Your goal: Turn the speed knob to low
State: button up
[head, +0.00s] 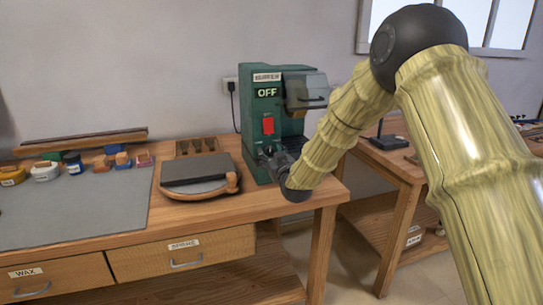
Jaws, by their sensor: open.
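A green machine (249,95) stands upright near the right end of the wooden workbench. Its front has a sign reading OFF (267,92) and a red switch (268,126). A grey box-like part with a handle (305,92) sticks out at its upper right. My gripper (267,154) is at the lower front of the machine, below the red switch, with its fingers pointing at the front face. It is small and dark here; I cannot tell whether it touches anything. I cannot make out the speed knob; the gripper and wrist cover part of the lower front.
A dark flat block on a wooden round base (233,183) lies just left of my gripper. A second table (392,163) stands at right. My arm fills the right side.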

jog(key=v, duration=1.2)
jog(key=shift+o, duration=0.2)
